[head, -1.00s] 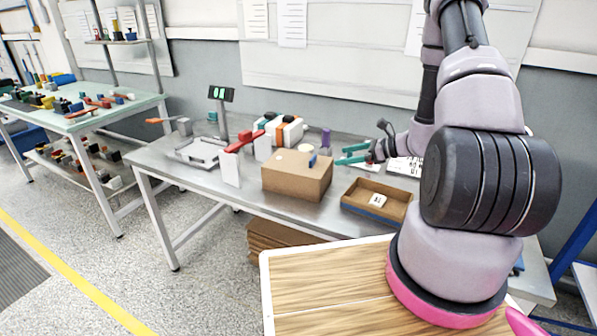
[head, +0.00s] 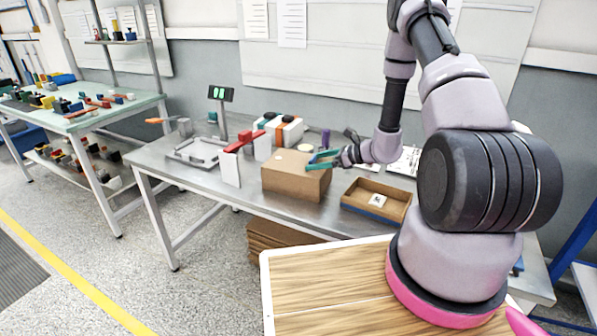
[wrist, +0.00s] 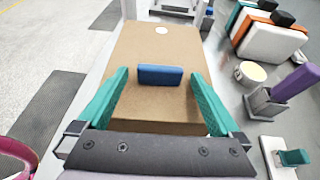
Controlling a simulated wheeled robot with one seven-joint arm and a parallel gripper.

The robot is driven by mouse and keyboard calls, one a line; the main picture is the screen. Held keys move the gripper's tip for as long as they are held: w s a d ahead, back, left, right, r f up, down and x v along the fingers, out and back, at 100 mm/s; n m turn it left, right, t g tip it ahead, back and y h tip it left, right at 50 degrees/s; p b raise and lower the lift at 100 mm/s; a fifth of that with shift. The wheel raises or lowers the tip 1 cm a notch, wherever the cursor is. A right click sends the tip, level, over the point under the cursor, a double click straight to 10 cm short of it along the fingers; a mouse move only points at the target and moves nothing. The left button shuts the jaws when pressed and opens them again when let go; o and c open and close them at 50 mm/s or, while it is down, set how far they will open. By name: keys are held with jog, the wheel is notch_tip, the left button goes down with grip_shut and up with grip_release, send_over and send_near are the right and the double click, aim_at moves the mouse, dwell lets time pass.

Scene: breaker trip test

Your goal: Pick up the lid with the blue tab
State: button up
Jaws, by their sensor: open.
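The lid is the flat brown top of a cardboard-coloured box (head: 285,180) on the metal bench; the box also shows in the wrist view (wrist: 130,60). A blue tab (wrist: 160,75) stands up from the lid near its close edge in the wrist view. My gripper (head: 322,160) is at the right end of the box in the head view, where its teal fingers hide most of the tab. In the wrist view my gripper (wrist: 158,98) is open, with one finger to each side of the tab and clear gaps between. It holds nothing.
An open brown tray (head: 355,192) with a small white item is right of the box. A red-topped white fixture (head: 232,165) stands left of it. Orange, white and black blocks (head: 285,130) are behind. A purple piece (wrist: 299,81) in a grey holder is close on the right.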

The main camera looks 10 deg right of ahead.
grip_shut()
jog(key=shift+r, duration=0.1)
